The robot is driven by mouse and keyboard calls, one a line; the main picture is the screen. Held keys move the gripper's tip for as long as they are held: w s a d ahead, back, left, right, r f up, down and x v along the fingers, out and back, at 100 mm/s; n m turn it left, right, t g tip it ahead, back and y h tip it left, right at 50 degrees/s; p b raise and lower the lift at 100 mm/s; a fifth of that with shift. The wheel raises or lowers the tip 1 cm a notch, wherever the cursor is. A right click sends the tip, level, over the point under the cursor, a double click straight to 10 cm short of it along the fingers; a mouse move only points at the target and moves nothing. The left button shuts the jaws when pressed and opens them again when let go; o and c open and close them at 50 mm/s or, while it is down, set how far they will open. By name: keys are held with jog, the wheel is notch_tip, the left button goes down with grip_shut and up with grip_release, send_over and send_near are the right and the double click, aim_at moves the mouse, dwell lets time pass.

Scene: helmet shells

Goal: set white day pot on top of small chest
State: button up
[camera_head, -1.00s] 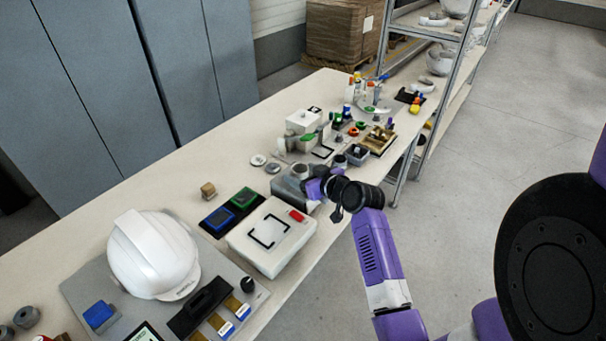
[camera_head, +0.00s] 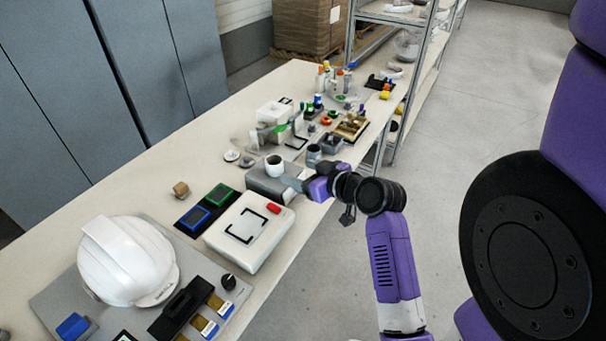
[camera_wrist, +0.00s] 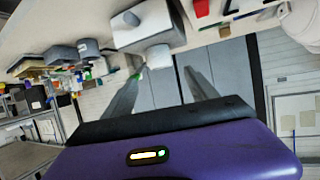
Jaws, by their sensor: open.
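The white day pot (camera_head: 274,164), a small pale cup shape, stands upright on top of the small grey chest (camera_head: 262,186) near the table's front edge. My gripper (camera_head: 290,183) is on the right side of the chest. In the wrist view its two fingers (camera_wrist: 164,73) are spread, with nothing held between them. The pot lies beyond the fingertips and looks clear of them.
A white box with a red block (camera_head: 250,231) is left of the chest. A white helmet (camera_head: 125,262) lies on a grey board farther left. Several small parts and a wooden tray (camera_head: 350,127) crowd the table behind. A shelf rack (camera_head: 408,70) stands beyond.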

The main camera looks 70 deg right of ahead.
jog(key=s+a+f+n+y, duration=0.1)
jog(key=a+f, duration=0.2)
jog(key=a, duration=0.8)
jog(key=s+a+f+y, duration=0.1)
jog(key=a+f, duration=0.2)
jog(key=a, duration=0.8)
jog(key=s+a+r+n+t+y, duration=0.1)
jog(key=s+a+r+n+y, duration=0.1)
jog(key=s+a, duration=0.4)
jog(key=s+a+r+n+t+y, duration=0.2)
jog(key=s+a+r, duration=0.3)
jog(key=a, duration=0.3)
jog(key=shift+s+a+n+y, duration=0.3)
jog(key=shift+s+n+y, duration=0.2)
jog(key=shift+n, duration=0.1)
jog(key=shift+r, duration=0.1)
